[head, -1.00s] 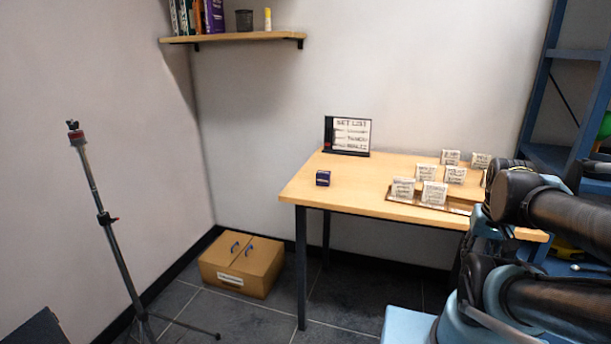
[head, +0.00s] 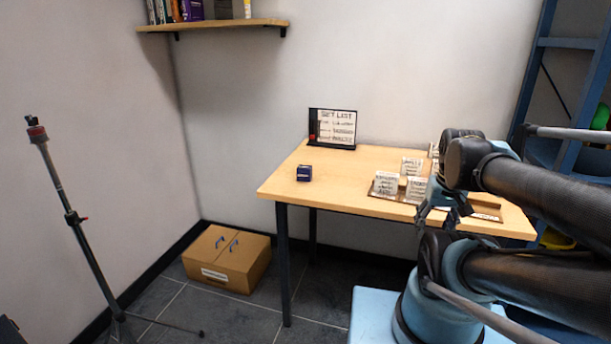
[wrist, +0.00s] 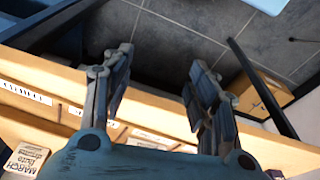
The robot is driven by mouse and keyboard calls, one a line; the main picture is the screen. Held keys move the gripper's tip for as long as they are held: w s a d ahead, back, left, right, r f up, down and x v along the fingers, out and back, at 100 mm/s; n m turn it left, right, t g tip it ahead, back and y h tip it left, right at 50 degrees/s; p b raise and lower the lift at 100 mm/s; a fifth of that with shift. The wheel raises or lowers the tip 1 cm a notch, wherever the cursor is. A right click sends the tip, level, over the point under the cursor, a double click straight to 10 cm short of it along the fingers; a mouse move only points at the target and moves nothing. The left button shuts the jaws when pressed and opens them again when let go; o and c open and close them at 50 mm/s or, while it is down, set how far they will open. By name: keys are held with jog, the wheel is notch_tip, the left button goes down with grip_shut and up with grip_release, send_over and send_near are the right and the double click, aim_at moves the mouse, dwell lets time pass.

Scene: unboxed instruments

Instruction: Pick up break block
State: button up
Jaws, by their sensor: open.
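Several white lettered blocks stand on the tray (head: 487,214) on the wooden table. Three that show in the head view are a front left block (head: 386,183), a front right block (head: 417,187) and one behind them (head: 411,166). Their lettering is too small there to tell which is the break block. In the wrist view a block (wrist: 26,161) at the lower left appears to read "MARCH". My gripper (head: 445,218) is near the table's front edge, right of the front blocks. In the wrist view my gripper (wrist: 160,78) has its fingers apart with nothing between them. My arm hides other blocks.
A set list board (head: 333,128) stands at the table's back left. A small dark blue box (head: 304,173) sits near the left edge, with bare tabletop around it. A cardboard box (head: 228,258) and a tripod stand (head: 78,220) are on the floor at left.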

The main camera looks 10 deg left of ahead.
jog(key=w+a+r+n+g+y, duration=0.1)
jog(key=w+a+r+n, duration=0.8)
jog(key=w+a+r, duration=0.6)
jog(key=w+a+r+n, duration=0.2)
jog(key=w+a, duration=0.1)
jog(key=a, duration=0.3)
jog(key=w+a+r+n, duration=0.2)
jog(key=w+a, duration=0.1)
jog(key=a, duration=0.3)
jog(key=n+g, duration=0.1)
jog(key=n, duration=0.3)
send_over(305, 167)
jog(key=shift+y, duration=0.3)
jog(key=f, duration=1)
jog(key=shift+w+d+f, duration=0.15)
jog(key=shift+w+d, duration=0.15)
jog(key=shift+d, duration=0.05)
jog(key=shift+s+a+f, duration=0.1)
jog(key=shift+a+f, duration=0.05)
jog(key=shift+f, duration=1.25)
jog(key=shift+s+a+f, duration=0.1)
jog(key=shift+a+f, duration=0.05)
jog(key=shift+f, duration=1.25)
jog(key=shift+c, duration=0.3)
jog(key=c, duration=1.1)
